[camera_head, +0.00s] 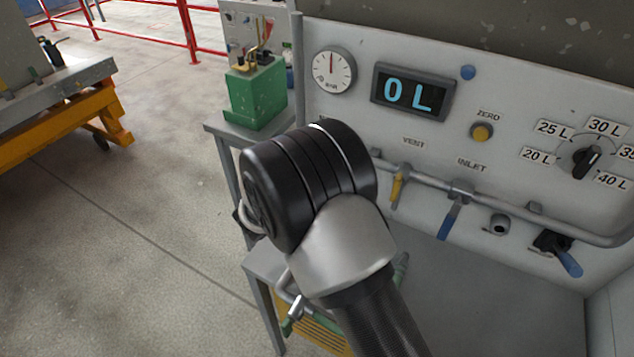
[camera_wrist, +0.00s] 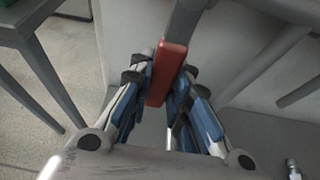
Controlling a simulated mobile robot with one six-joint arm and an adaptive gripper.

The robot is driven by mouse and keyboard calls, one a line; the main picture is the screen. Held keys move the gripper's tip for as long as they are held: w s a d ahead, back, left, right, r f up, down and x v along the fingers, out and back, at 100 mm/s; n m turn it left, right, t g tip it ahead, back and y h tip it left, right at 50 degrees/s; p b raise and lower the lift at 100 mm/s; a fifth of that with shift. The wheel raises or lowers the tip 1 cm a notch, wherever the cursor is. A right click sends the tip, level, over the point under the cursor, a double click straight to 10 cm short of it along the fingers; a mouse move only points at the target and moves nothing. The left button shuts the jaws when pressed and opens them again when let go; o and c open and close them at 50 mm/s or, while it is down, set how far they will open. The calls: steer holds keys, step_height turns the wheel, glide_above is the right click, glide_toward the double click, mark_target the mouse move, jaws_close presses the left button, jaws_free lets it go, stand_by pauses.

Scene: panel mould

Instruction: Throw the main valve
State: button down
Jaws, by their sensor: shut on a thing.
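A red lever handle (camera_wrist: 172,62) on a grey shank hangs in the wrist view, and I take it for the main valve. My gripper (camera_wrist: 164,76) is closed around this red handle, with one blue-and-grey finger on each side. In the head view my dark wrist hides the gripper and the red handle. The yellow vent lever (camera_head: 398,187) and the blue inlet lever (camera_head: 449,221) hang from the grey pipe (camera_head: 595,232) to the right of my wrist.
The panel carries a gauge (camera_head: 333,70), a display (camera_head: 413,92) reading 0 L, a yellow zero button (camera_head: 482,132) and a selector knob (camera_head: 583,161). A blue-handled valve (camera_head: 567,259) sits lower right. A green box (camera_head: 256,92) stands behind my wrist.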

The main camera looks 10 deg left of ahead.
stand_by(0.4)
steer(key=c, duration=1.5)
jaws_free()
steer(key=shift+a, duration=0.1)
steer(key=v, duration=1.2)
